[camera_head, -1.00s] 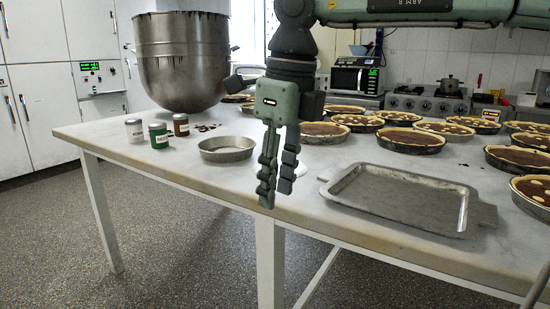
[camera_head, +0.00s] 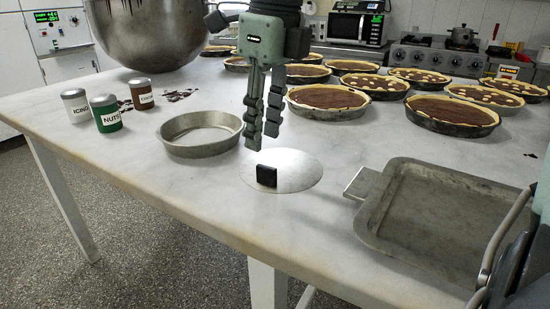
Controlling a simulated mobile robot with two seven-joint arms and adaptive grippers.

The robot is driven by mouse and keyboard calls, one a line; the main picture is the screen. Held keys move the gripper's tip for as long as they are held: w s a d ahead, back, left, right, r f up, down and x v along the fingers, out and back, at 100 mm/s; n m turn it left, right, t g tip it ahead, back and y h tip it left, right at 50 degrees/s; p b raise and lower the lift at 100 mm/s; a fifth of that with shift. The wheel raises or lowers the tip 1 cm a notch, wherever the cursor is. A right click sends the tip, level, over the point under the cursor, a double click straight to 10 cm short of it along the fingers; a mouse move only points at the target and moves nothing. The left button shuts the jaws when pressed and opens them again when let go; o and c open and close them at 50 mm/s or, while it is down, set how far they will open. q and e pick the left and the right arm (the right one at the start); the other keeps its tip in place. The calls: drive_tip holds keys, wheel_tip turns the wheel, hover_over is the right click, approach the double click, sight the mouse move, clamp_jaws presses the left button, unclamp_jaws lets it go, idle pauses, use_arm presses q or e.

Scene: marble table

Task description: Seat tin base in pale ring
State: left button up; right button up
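The tin base is a thin pale disc (camera_head: 300,178) lying flat on the marble table, with a small black block (camera_head: 266,175) standing on it. The pale ring (camera_head: 203,150) is a round, light metal tin wall on the table, left of the disc and apart from it.
White, green and brown jars (camera_head: 108,113) stand left of the ring, with dark crumbs behind. A large metal bowl (camera_head: 150,35) stands at the back left. Several pies (camera_head: 327,98) fill the back right. A metal tray (camera_head: 440,215) lies at right. The table's front left is clear.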

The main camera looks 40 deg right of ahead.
sight(264, 166)
wheel_tip(264, 166, down, 6)
drive_tip(key=shift+d+f, duration=0.1)
drive_tip(key=shift+f, duration=0.15)
drive_tip(key=shift+w+f, duration=0.15)
drive_tip(key=shift+f, duration=0.35)
use_arm(q)
drive_tip(key=shift+s+f, duration=0.25)
drive_tip(key=shift+f, duration=0.45)
use_arm(e)
drive_tip(key=shift+c, duration=0.7)
clamp_jaws()
